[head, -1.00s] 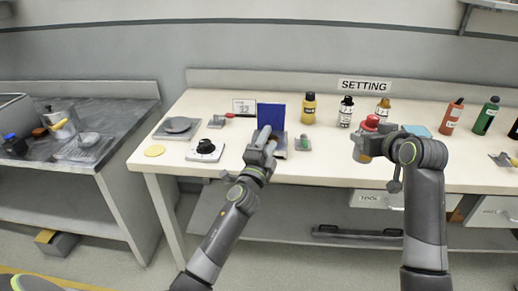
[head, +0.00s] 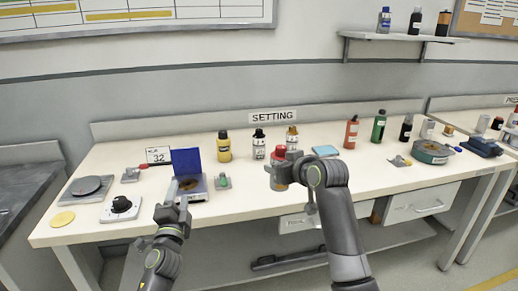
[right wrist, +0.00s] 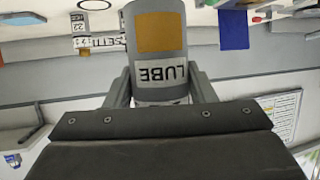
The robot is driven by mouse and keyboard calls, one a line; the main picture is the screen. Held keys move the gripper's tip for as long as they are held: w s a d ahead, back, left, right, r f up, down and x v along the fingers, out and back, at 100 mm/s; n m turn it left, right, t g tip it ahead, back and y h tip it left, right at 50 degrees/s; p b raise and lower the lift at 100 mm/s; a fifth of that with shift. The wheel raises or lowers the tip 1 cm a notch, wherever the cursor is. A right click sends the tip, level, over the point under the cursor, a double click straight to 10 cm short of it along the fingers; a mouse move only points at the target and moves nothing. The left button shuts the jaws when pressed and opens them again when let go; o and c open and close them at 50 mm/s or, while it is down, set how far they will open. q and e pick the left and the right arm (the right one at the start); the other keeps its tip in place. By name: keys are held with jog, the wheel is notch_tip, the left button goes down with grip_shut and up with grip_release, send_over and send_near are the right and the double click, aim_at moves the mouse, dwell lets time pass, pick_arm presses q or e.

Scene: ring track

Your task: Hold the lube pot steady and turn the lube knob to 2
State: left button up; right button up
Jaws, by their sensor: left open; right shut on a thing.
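The lube pot (right wrist: 158,50) is a grey cylinder with an orange square and a LUBE label, upside down in the right wrist view. My right gripper (right wrist: 160,92) is shut on it, one finger on each side. In the head view the pot (head: 278,175) shows beside the gripper, with a red top (head: 280,152) that looks like the knob. I cannot read its setting or tell whether the pot touches the bench. My left gripper (head: 173,205) is open, well left of the pot, in front of the blue-lidded box (head: 186,162).
The bench (head: 100,160) holds a black dial (head: 121,204), a grey scale (head: 87,187) and a yellow disc (head: 62,219) at left. A number card (head: 158,155) stands behind. Several bottles line the back, including a yellow one (head: 224,147). Bench between the grippers is mostly clear.

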dwell(0.8)
jog(key=o, duration=1.1)
jog(key=shift+o, duration=0.2)
jog(key=shift+s+d+r, duration=0.1)
